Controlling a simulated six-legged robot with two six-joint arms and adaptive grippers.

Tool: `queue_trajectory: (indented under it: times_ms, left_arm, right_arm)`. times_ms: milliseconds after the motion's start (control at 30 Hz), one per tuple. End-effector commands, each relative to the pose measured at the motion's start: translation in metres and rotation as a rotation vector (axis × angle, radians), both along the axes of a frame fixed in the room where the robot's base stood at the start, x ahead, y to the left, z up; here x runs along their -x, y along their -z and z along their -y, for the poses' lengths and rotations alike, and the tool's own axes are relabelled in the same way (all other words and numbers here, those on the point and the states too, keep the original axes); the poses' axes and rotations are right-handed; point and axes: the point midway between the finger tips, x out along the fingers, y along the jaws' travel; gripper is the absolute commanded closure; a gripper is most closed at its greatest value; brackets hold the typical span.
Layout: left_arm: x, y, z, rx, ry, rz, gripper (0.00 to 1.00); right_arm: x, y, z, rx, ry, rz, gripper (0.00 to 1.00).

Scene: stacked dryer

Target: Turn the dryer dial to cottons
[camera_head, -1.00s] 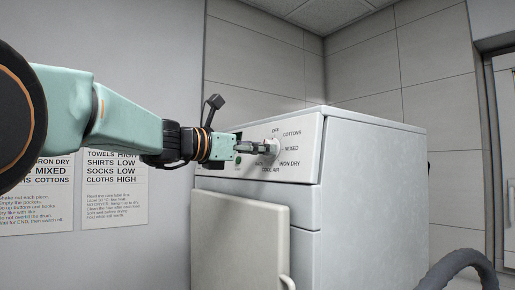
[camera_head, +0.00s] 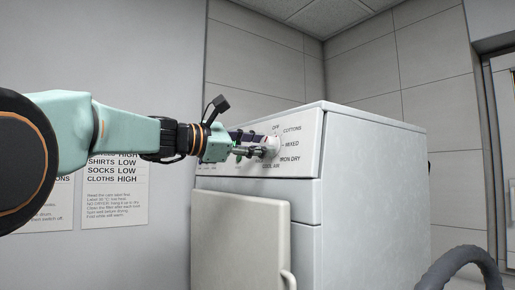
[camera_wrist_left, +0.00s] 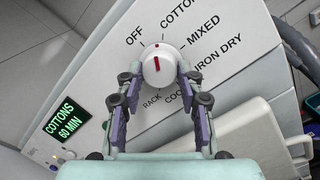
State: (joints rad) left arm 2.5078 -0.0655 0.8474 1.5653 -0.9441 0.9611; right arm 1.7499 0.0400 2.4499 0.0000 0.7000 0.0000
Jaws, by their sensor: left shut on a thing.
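The white round dial (camera_head: 272,146) sits on the upper front panel of the dryer (camera_head: 372,190). In the left wrist view the dial (camera_wrist_left: 158,66) has red marks that point up the picture, between the OFF and COTTONS labels. A green display (camera_wrist_left: 66,120) on the panel reads COTTONS 60 MIN. My left gripper (camera_head: 262,150) reaches the dial from the left and is shut on it. In the left wrist view its two fingers (camera_wrist_left: 160,78) lie on either side of the dial's rim. My right gripper is not in view.
The dryer's door (camera_head: 238,236) stands below the panel, with a handle at its lower right. A dark hose (camera_head: 462,265) curves at the lower right. Printed notices (camera_head: 115,195) hang on the left wall, partly behind my arm.

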Motion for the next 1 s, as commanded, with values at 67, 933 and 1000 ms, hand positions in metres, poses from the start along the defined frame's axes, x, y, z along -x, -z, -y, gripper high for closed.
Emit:
queue_trajectory:
  times_ms: [67, 933, 1000]
  left_arm:
    - [-0.0003, -0.0016, -0.0006, -0.027, 0.008, 0.044, 0.94]
    - [-0.0006, -0.0022, -0.0007, -0.133, 0.038, 0.186, 0.94]
    - [-0.0006, -0.0022, -0.0007, -0.133, 0.038, 0.186, 0.61]
  right_arm:
    - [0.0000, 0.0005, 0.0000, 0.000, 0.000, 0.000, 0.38]
    - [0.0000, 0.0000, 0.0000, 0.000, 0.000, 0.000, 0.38]
    - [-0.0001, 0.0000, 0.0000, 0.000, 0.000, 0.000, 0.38]
